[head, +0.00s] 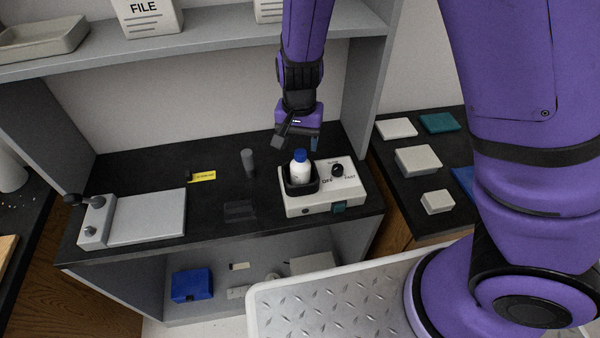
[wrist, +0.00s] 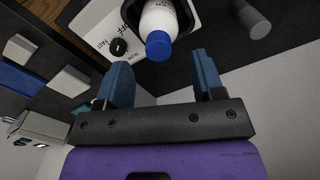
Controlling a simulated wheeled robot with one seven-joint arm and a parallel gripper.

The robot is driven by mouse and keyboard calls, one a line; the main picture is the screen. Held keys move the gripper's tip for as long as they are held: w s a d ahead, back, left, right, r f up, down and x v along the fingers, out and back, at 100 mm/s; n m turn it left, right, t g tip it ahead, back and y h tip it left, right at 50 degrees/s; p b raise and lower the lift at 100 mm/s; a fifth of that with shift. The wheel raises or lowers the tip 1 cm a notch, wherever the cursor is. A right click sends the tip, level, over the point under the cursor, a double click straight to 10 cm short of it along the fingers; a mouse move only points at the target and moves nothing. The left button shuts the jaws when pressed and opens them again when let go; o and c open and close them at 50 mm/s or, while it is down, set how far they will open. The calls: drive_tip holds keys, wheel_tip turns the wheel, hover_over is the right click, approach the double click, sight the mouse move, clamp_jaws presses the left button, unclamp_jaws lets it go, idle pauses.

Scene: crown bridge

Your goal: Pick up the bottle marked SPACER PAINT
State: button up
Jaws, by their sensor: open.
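A white bottle with a blue cap (head: 300,170) stands in the black cup of a white machine with a dial, on the dark bench. No marking on the bottle can be read. In the wrist view the bottle (wrist: 160,22) is at the top middle, beyond my fingertips. My gripper (head: 296,142) is above and just behind the bottle in the head view. In the wrist view my gripper (wrist: 162,75) has its two blue fingers apart with nothing between them.
The white machine (head: 345,190) has a black knob on top. A flat grey device (head: 140,215) is farther left. A shelf (head: 200,48) runs above the bench behind.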

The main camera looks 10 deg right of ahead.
sight(301, 152)
drive_tip(key=shift+w+d+f, duration=0.1)
drive_tip(key=shift+f, duration=1.25)
drive_tip(key=shift+w+d+f, duration=0.1)
drive_tip(key=shift+f, duration=1.2)
drive_tip(key=shift+c, duration=0.2)
drive_tip(key=shift+s, duration=0.1)
clamp_jaws()
